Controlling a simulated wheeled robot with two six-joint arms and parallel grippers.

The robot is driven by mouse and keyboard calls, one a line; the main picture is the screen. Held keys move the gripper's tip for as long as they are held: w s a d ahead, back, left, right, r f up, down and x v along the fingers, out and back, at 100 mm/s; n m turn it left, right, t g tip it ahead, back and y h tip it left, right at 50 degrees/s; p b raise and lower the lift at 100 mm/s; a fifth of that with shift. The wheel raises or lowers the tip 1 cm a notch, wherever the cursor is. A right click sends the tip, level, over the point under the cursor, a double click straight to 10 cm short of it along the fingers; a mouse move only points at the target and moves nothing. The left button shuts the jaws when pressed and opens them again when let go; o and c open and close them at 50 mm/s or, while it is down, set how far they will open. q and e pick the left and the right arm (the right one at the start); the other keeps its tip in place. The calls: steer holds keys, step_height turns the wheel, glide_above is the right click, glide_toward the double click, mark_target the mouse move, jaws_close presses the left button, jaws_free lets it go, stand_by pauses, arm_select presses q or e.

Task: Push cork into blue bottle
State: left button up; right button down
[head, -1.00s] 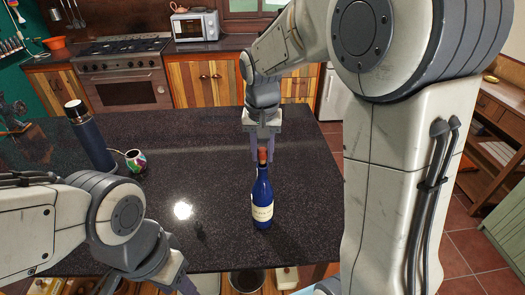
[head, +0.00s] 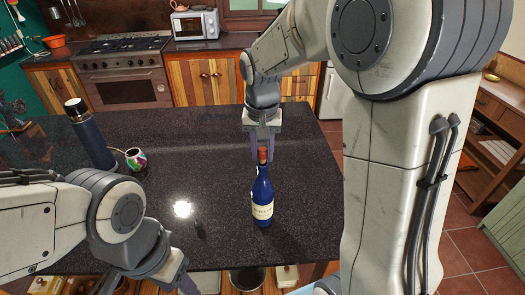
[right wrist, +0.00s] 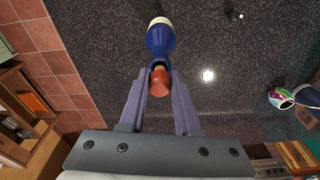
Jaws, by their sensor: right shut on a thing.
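The blue bottle (head: 262,190) with a cream label stands on the dark counter in the head view; it also shows in the right wrist view (right wrist: 160,38). The reddish-brown cork (head: 262,155) sits at the mouth of the bottle; in the right wrist view the cork (right wrist: 159,82) shows between my fingers. My right gripper (head: 262,158) comes from behind and above. How deep the cork sits is not clear. My left gripper (head: 185,284) is low in the head view, away from the bottle, its fingers partly cut off.
A dark flask (head: 90,138) and a colourful cup (head: 136,160) stand at the left of the counter (head: 190,135). The counter around the bottle is clear. Its front edge lies below the bottle in the head view, with drawer-like compartments beneath.

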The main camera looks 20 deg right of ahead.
stand_by(0.3)
steer(key=shift+f, duration=0.6)
stand_by(1.2)
steer(key=c, duration=0.5)
jaws_free()
steer(key=shift+s, duration=0.1)
steer(key=r, duration=0.3)
steer(key=r+b, duration=0.1)
steer(key=r, duration=0.3)
steer(key=s+r+b, duration=0.1)
steer(key=r, duration=0.2)
steer(key=shift+a+r, duration=0.3)
steer(key=shift+r, duration=0.05)
steer(key=s+a+f+n+b, duration=0.1)
steer(key=s+a+f+n, duration=0.3)
steer(key=s, duration=0.3)
steer(key=s+a+f+n+y+b, duration=0.1)
steer(key=s+a+f+n, duration=0.3)
steer(key=s+f, duration=0.3)
steer(key=s+a+f+n+g, duration=0.1)
steer(key=s+a+f+n, duration=0.3)
steer(key=s, duration=0.4)
steer(key=shift+s+a+f+y+b, duration=0.1)
steer(key=shift+a+f+y+b, duration=0.1)
steer(key=shift+a+f, duration=0.25)
steer(key=shift+s+a+f+y+b, duration=0.1)
steer(key=shift+a+f+b, duration=0.15)
steer(key=shift+f, duration=0.35)
